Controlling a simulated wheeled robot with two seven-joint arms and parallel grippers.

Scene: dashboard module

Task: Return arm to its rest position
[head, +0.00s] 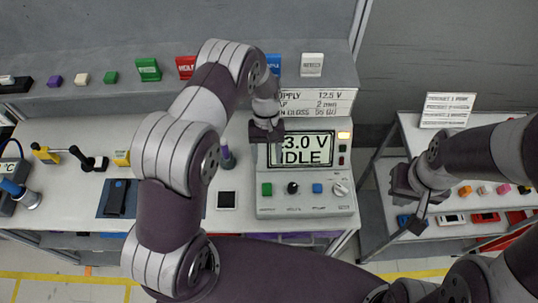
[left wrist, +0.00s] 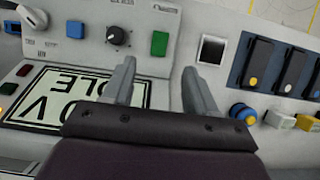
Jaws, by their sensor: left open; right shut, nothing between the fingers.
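My left arm reaches across the bench. Its gripper (head: 266,132) is over the upper left of the grey supply module (head: 305,205), beside the display (head: 300,149), which reads "3.0 V IDLE" with its left end covered. In the left wrist view the left gripper (left wrist: 158,72) has its two fingers apart with nothing between them. The green button (left wrist: 159,43) and black knob (left wrist: 118,37) lie beyond the fingers. My right gripper (head: 419,222) is shut and empty, in front of the side table at the right.
The white bench (head: 70,205) carries a yellow-and-black tool (head: 45,153), a blue switch panel (head: 117,198) and a small black square (head: 227,200). Coloured blocks and label stands line the back shelf. The side table (head: 385,172) holds a white sign (head: 447,109) and small coloured parts.

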